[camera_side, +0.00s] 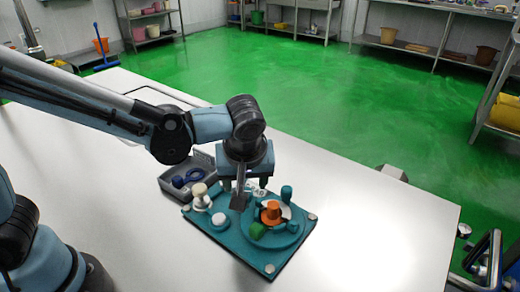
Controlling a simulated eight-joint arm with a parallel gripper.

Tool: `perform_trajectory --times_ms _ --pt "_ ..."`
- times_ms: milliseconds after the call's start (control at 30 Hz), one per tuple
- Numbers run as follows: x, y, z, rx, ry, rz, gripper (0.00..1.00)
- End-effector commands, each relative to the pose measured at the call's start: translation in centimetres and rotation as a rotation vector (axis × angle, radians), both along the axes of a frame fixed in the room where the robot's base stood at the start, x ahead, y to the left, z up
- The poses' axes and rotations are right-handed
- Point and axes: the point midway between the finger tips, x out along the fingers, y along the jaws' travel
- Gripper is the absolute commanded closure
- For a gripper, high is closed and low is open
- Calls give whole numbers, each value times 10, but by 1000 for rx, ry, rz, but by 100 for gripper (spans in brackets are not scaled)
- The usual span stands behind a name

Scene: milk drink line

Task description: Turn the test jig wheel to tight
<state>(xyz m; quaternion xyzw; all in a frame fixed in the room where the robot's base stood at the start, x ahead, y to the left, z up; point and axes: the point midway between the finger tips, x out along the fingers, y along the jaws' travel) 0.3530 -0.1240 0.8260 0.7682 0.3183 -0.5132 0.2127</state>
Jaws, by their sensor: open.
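The test jig (226,238) is a flat teal plate with pale corner screws, lying on the white bench. Its round teal wheel (279,239) is on the right half. The wheel has an orange piece (271,212) near its middle, an upright teal knob (286,194) at the back right and a green piece (257,231) at the front left. My gripper (250,198) points down over the back of the jig, left of the teal knob. It is open and holds nothing that I can see. The gripper hides part of the jig's back edge. I cannot read any tight mark.
Cream and white round fittings (201,195) stand on the jig's left part. A grey tray (179,180) with a dark blue item lies behind it on the left. The white bench (395,225) is clear to the right. Shelves stand far off.

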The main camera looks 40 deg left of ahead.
Motion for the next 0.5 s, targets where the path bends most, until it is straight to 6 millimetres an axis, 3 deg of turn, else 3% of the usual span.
perform_trajectory --times_ms 200,500 --pt "8 8 -26 0 0 1 40" --pt "11 11 -37 0 0 1 40"
